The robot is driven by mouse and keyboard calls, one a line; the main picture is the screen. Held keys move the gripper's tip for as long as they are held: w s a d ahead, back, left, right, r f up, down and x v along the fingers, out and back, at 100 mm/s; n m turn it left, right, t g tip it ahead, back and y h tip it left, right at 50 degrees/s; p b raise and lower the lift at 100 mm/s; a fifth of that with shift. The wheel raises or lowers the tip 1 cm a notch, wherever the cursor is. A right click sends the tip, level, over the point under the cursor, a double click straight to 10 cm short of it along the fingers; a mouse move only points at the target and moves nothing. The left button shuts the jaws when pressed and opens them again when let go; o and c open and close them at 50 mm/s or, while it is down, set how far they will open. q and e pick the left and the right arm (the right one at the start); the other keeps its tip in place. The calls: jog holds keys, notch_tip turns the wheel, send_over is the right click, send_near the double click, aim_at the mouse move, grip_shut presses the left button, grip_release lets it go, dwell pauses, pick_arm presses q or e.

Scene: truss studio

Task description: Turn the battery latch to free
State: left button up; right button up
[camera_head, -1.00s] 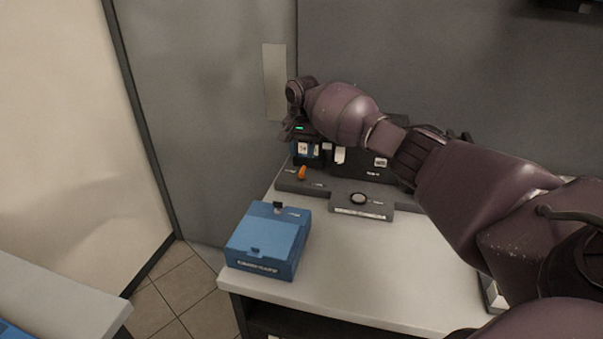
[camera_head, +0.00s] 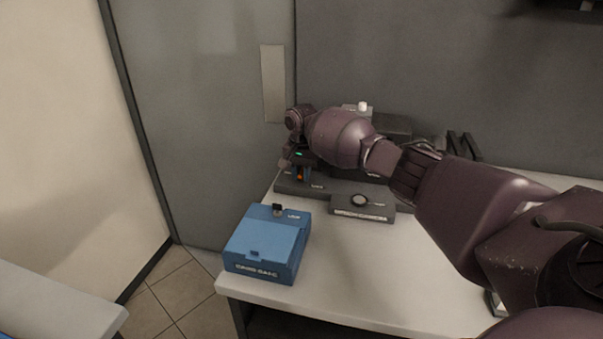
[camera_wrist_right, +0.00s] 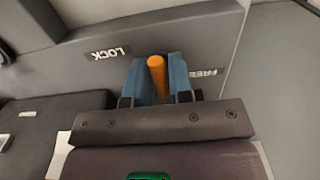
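The orange battery latch (camera_wrist_right: 157,76) stands on a dark grey panel (camera_wrist_right: 195,30) between the printed words LOCK, on the left, and FREE, on the right, in the wrist view. My right gripper (camera_wrist_right: 159,80) reaches over it, one blue finger on each side of the latch. The fingers stand apart and look open around it; contact is hard to judge. My left gripper is out of view.
A blue case (camera_head: 264,248) sits at the table's front left corner. A dark block with a round button (camera_head: 359,200) juts from the dock. Dark equipment stands behind my right arm. The white tabletop (camera_head: 390,260) is clear in front.

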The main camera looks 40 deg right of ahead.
grip_shut()
